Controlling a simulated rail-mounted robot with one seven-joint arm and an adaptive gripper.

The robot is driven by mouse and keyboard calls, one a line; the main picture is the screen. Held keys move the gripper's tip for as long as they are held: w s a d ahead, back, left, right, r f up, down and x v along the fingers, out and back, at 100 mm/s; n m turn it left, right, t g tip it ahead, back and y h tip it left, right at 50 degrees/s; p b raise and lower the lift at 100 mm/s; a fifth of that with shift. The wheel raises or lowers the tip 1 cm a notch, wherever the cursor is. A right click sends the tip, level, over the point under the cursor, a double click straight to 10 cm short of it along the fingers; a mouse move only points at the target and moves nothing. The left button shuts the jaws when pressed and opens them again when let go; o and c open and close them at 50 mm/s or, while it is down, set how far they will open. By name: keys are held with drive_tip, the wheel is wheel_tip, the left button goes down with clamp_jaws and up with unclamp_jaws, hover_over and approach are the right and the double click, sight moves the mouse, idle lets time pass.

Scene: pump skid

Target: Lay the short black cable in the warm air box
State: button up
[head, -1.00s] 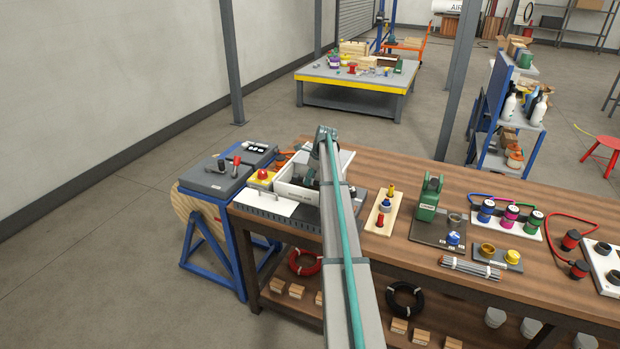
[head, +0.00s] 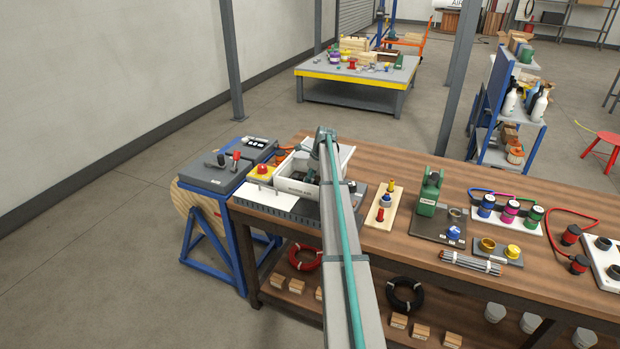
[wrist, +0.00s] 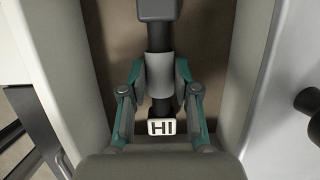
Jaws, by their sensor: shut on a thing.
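The white open-topped box (head: 296,188) stands at the left end of the workbench; its front lettering is too small to read surely. My gripper (wrist: 160,76) is shut on the short black cable (wrist: 159,38) at a light grey sleeve around it. The cable runs lengthwise up the wrist view, with a dark grey block at its far end and a white "HI" tag near my palm. Pale box walls rise on both sides, with a brown floor beneath. Whether the cable touches that floor I cannot tell. In the head view my arm partly covers the box.
A yellow unit with a red button (head: 262,171) stands left of the box, beside a grey console (head: 213,172) with levers. A wooden board with small coloured fittings (head: 384,206) lies to the right. A green device (head: 430,193) stands farther right.

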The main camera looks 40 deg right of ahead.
drive_tip(key=o, duration=1.1)
drive_tip(key=v, duration=1.2)
